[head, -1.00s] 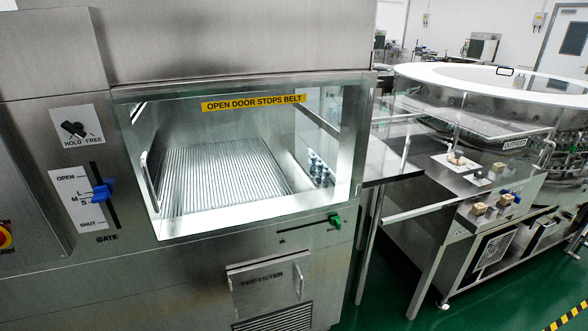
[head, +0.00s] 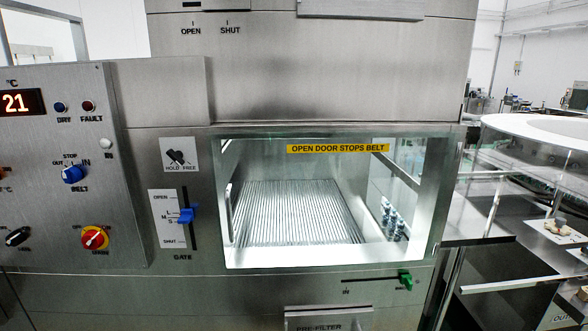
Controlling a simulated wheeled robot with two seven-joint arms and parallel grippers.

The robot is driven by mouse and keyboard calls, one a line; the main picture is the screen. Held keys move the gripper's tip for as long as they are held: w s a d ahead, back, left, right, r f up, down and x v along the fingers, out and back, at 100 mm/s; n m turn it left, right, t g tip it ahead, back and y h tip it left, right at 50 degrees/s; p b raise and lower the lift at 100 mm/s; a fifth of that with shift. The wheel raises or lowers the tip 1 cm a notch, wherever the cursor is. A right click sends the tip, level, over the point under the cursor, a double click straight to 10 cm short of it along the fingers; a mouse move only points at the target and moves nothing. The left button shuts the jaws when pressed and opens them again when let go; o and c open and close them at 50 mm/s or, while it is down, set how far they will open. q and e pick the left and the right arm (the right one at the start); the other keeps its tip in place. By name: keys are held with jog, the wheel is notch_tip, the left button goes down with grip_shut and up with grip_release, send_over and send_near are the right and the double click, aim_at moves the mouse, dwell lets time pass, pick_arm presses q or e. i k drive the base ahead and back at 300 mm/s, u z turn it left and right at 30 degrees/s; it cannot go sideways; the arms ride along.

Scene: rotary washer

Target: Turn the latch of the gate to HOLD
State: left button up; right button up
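The gate latch is a small black handle (head: 178,157) on a white plate marked HOLD on the left and FREE on the right, in the head view left of the glass door. Its handle looks tilted, but it is too small to tell which word it points to. Below it, the blue gate lever (head: 186,215) sits about midway in a vertical slot between OPEN and SHUT, with GATE printed underneath. Neither of my grippers shows in the head view.
A glass door (head: 330,200) marked OPEN DOOR STOPS BELT covers a ribbed belt. A control panel (head: 70,180) with a blue belt knob (head: 74,174) and a red-yellow switch (head: 94,238) is at left. A green slider (head: 404,280) is below the door. A steel table stands at right.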

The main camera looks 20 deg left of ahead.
aim_at(176, 156)
jog(key=u, duration=1.25)
jog(key=k, duration=0.35)
jog(key=z, duration=1.25)
